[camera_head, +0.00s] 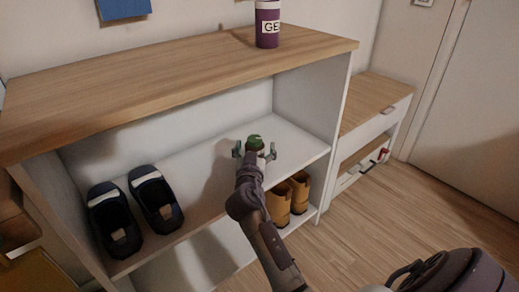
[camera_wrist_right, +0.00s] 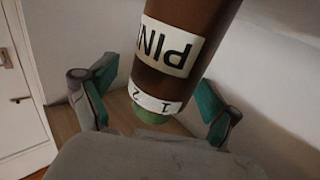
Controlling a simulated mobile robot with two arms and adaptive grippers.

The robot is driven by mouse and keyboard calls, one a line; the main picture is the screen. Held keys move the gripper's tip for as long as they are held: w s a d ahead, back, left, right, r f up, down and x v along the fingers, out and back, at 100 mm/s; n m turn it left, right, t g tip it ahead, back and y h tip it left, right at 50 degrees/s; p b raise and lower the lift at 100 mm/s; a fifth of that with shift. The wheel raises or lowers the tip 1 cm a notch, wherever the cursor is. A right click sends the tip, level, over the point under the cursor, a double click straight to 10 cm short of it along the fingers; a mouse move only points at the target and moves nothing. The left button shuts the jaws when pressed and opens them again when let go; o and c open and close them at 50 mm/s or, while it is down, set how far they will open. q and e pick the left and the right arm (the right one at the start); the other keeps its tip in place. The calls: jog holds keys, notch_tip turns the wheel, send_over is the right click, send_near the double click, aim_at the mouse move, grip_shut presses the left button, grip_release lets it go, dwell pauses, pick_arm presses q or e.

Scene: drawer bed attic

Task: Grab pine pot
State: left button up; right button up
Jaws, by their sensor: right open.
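The pine pot (camera_wrist_right: 172,62) is a brown cylinder in the right wrist view, with a white label whose visible letters begin "PIN", upside down in the picture. A white band and a green end (camera_wrist_right: 152,113) show at its lower end. In the head view, only its green part (camera_head: 254,141) shows clearly, in the shelf opening; my gripper hides the rest. My right gripper (camera_head: 254,151) is open, with its fingers apart on either side of the pot. I cannot tell if they touch it. My left gripper is not in view.
The shelf unit (camera_head: 180,62) has a wooden top above my right gripper. A purple "GE" pot (camera_head: 267,27) stands on that top. Dark shoes (camera_head: 134,212) sit left on the shelf, and tan boots (camera_head: 289,197) sit below. Wooden floor (camera_head: 400,215) lies open at right.

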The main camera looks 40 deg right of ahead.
jog(key=shift+w+f, duration=0.1)
jog(key=shift+w, duration=0.05)
jog(key=shift+a+r, duration=0.15)
jog(key=shift+r, duration=0.05)
jog(key=shift+c, duration=0.3)
jog(key=c, duration=1.3)
